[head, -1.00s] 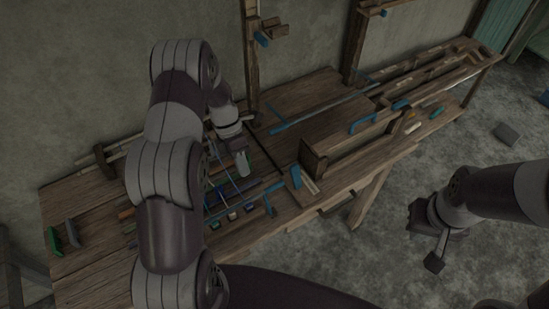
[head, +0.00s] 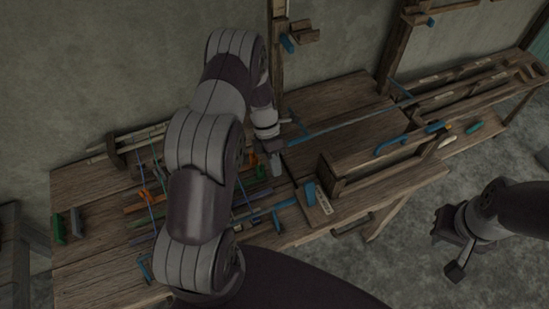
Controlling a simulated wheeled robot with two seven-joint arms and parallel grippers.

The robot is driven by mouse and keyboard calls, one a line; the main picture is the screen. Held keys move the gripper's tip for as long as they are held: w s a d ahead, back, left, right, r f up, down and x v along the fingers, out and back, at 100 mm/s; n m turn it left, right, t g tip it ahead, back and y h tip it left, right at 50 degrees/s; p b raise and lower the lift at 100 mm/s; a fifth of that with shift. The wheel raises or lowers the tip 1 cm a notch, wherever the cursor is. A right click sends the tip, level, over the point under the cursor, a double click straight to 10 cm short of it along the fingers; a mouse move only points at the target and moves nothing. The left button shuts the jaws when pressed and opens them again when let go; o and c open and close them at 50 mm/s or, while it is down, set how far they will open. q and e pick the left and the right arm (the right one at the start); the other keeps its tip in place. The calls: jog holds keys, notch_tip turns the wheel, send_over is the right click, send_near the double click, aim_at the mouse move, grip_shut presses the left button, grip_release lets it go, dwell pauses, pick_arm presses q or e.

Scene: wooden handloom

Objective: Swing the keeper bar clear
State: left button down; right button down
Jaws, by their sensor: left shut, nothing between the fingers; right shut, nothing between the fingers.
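A long thin grey bar with a blue end (head: 345,124) lies across the wooden bench, running from near the middle toward the back right; it may be the keeper bar, but I cannot be sure. My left gripper (head: 278,168) is shut and empty, pointing down just below and left of the bar's blue end, apparently apart from it. My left arm hides part of the coloured threads and rods on the loom. My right gripper (head: 448,248) is shut and empty, over the floor in front of the bench, far from the bar.
A wooden frame (head: 335,180) with a blue handle (head: 394,143) stands right of the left gripper. A small block with a blue part (head: 318,200) lies near the front edge. Wooden posts (head: 278,60) rise behind. Green and grey pieces (head: 66,224) sit at far left.

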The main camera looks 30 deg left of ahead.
pick_arm(q)
jog(key=x, duration=0.3)
jog(key=shift+s+d+f+p, duration=0.1)
jog(key=shift+s+d+p, duration=0.05)
jog(key=shift+s+p, duration=0.25)
jog(key=shift+s+d+f+p, duration=0.1)
jog(key=shift+s+d+p, duration=0.3)
jog(key=shift+d+p, duration=0.15)
jog(key=shift+s+d+p, duration=0.4)
jog(key=shift+s+d, duration=0.05)
jog(key=shift+d, duration=0.25)
jog(key=shift+s+d, duration=0.4)
jog(key=shift+s, duration=0.05)
jog(key=shift+w, duration=0.1)
